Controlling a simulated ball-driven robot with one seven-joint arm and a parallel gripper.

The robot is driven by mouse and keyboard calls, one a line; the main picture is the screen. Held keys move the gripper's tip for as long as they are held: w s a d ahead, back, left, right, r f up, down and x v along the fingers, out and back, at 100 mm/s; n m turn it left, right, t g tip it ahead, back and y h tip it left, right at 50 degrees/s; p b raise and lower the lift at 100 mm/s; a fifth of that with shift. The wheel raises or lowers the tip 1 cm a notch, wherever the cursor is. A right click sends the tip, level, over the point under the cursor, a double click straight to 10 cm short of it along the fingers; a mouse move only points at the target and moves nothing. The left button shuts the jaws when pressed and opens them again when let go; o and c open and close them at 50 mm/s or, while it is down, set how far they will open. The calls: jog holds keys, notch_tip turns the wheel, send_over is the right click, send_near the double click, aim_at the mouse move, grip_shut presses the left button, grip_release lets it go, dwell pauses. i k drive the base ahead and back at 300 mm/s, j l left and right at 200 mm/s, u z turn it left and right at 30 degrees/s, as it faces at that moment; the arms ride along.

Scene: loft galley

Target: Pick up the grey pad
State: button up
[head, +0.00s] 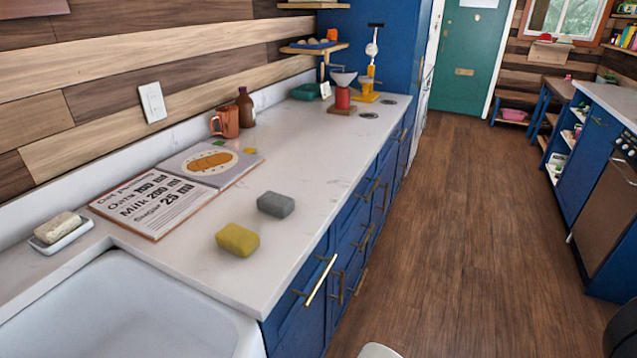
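The grey pad (276,204) lies flat on the white countertop (310,165), a little back from its front edge. It is a small block with rounded corners. A yellow sponge (238,239) of similar shape lies nearer to me and to the left, apart from the pad. Nothing covers the pad. My gripper does not show in the head view.
An open recipe book (200,188) lies left of the pad. A white sink (120,310) and a soap dish (62,236) are nearer. Counter around the pad is clear.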

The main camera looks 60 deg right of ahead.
aim_at(277, 205)
jog(key=z, duration=0.7)
